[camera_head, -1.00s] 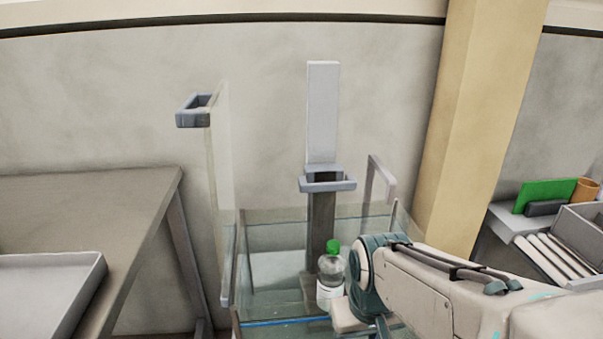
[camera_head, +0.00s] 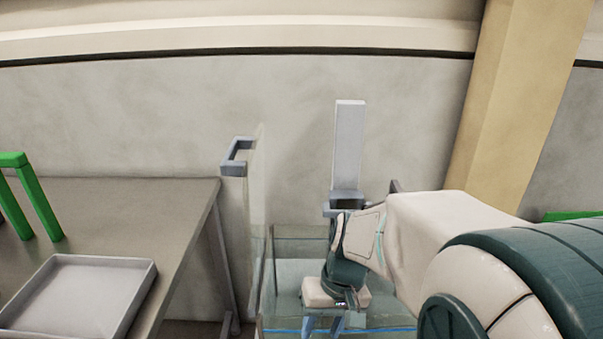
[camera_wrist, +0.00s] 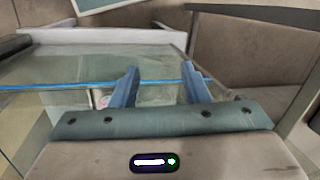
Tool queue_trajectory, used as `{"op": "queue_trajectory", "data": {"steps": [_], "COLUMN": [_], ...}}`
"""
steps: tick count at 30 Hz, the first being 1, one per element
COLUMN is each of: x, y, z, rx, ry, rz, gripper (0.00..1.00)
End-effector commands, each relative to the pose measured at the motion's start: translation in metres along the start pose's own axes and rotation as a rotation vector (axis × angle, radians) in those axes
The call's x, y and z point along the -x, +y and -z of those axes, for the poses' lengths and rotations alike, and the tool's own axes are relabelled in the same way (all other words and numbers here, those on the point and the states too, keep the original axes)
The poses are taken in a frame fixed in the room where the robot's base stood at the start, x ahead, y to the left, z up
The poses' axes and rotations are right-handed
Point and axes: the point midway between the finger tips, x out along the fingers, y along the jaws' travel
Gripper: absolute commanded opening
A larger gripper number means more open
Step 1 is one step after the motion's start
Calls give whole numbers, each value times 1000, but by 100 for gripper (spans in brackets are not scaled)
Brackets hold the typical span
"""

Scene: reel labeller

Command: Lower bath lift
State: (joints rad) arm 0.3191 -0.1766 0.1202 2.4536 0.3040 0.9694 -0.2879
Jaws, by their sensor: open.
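The bath lift appears to be the upright pale grey post (camera_head: 348,150) with a darker bracket at its foot, behind a glass-walled bath (camera_head: 290,262). My arm hides most of the bracket and the lower part of the lift. My gripper (camera_head: 324,325) points down at the bath. In the wrist view my gripper (camera_wrist: 161,82) shows two blue fingers apart with nothing between them. A glass wall with a blue line (camera_wrist: 60,86) lies beyond the fingers. A small pale and reddish thing behind the glass left of the fingers is too unclear to name.
A tall glass panel with a grey handle (camera_head: 236,160) stands at the bath's left. Further left is a table (camera_head: 180,215) with a shallow grey tray (camera_head: 140,300) and a green frame (camera_head: 38,200). A tan pillar (camera_head: 510,110) stands behind my arm at right.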

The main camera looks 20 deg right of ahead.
Motion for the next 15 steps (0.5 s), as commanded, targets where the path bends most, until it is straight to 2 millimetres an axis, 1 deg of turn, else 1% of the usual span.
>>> {"op": "queue_trajectory", "data": {"steps": [1, 8, 11, 15], "x": [22, 18, 20, 26], "y": [-3, 4, 10, 23], "z": [4, 32, 45, 65], "rx": [-39, -154, -197, -260], "ry": [-27, -46, -18, 52], "rz": [62, 365, 484, 650], "gripper": [42, 42, 42, 42]}}
